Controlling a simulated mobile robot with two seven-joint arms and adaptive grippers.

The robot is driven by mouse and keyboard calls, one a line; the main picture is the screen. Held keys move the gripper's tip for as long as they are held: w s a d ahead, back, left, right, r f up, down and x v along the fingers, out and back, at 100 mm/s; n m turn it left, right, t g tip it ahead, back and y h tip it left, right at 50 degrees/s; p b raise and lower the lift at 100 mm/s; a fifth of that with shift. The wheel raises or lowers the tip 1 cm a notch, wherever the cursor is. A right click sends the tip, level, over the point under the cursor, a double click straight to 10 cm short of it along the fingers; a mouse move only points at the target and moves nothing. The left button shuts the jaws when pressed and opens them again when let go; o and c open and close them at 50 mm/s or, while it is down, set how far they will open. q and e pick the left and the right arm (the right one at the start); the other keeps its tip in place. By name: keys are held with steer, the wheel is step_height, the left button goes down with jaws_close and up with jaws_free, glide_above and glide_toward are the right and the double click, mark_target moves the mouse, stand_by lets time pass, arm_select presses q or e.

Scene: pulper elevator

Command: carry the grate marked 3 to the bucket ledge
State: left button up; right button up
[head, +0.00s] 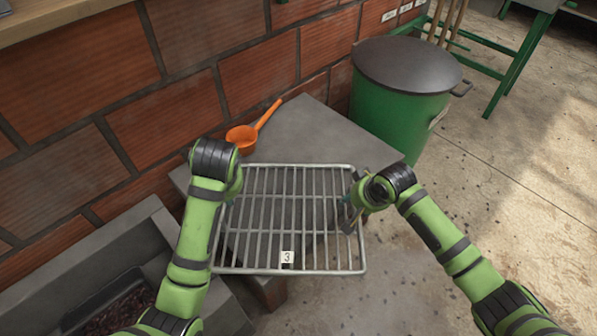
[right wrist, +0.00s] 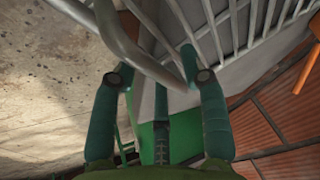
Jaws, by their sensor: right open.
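The metal grate (head: 285,231), with a white tag reading 3 near its front rim, lies roughly level across the middle of the head view. Its far part overlaps the grey ledge (head: 310,125); its near part reaches out over the floor. I cannot tell whether it touches the ledge. My right gripper (head: 350,203) is at its right edge. In the right wrist view my right gripper (right wrist: 160,62) is open, with a grate bar (right wrist: 125,40) crossing between its fingers. My left gripper (head: 233,190) is at the left edge, its fingers mostly hidden by the wrist.
An orange ladle (head: 243,136) lies on the ledge by the brick wall (head: 180,85). A green bucket (head: 393,115) with a dark lid stands behind, on the right. A grey trough (head: 90,265) with dark contents is at lower left. The floor at right is mostly clear.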

steer(key=shift+r, duration=0.1)
steer(key=shift+s+r, duration=0.1)
steer(key=shift+r, duration=0.15)
arm_select(q)
steer(key=shift+s+r, duration=0.1)
steer(key=shift+r, duration=0.15)
arm_select(e)
steer(key=v, duration=1.1)
steer(key=shift+s, duration=0.15)
arm_select(q)
steer(key=shift+s+d, duration=0.1)
arm_select(e)
steer(key=shift+d, duration=0.15)
